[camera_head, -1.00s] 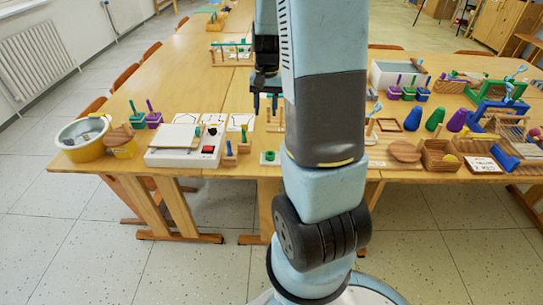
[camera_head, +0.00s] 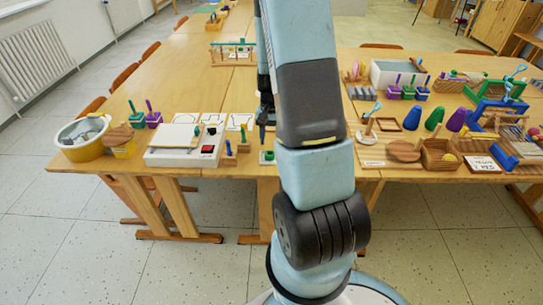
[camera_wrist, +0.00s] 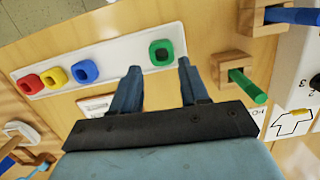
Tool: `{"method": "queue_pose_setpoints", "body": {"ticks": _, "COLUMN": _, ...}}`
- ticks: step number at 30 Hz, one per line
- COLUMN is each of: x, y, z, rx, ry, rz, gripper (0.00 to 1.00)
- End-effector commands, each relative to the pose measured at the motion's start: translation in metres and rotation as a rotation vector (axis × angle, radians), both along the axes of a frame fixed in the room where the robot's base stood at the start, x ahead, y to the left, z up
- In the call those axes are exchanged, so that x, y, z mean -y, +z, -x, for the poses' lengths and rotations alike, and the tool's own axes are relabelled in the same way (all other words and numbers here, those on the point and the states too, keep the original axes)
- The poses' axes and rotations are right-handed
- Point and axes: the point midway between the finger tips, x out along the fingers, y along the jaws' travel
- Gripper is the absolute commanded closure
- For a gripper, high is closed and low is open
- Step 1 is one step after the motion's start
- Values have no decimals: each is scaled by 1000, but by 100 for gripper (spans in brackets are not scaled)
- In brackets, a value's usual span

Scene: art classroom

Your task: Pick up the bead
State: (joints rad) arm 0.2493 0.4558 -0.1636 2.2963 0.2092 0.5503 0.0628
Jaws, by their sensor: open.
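In the head view my gripper (camera_head: 264,130) is above the table's front edge, over the green bead (camera_head: 268,155). My arm hides the rest of the tray there.
Wooden blocks with a green peg (camera_wrist: 248,86) and a blue peg (camera_wrist: 292,16) stand right of the green bead in the wrist view. A white box (camera_head: 185,155) stands on the table to the left. Baskets and coloured cones crowd the right table.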

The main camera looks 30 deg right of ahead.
Motion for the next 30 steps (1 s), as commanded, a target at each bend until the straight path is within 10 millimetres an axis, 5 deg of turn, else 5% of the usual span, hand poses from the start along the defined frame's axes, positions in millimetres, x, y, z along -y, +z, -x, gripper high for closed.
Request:
{"method": "queue_pose_setpoints", "body": {"ticks": 15, "x": -5, "y": -49, "z": 5, "rx": -1, "ry": 0, "rz": 0, "gripper": 55}}
{"method": "queue_pose_setpoints", "body": {"ticks": 24, "x": -5, "y": -53, "z": 6, "rx": 0, "ry": -1, "rz": 0, "gripper": 55}}
{"method": "queue_pose_setpoints", "body": {"ticks": 30, "x": -5, "y": -52, "z": 6, "rx": 0, "ry": -1, "rz": 0, "gripper": 74}}
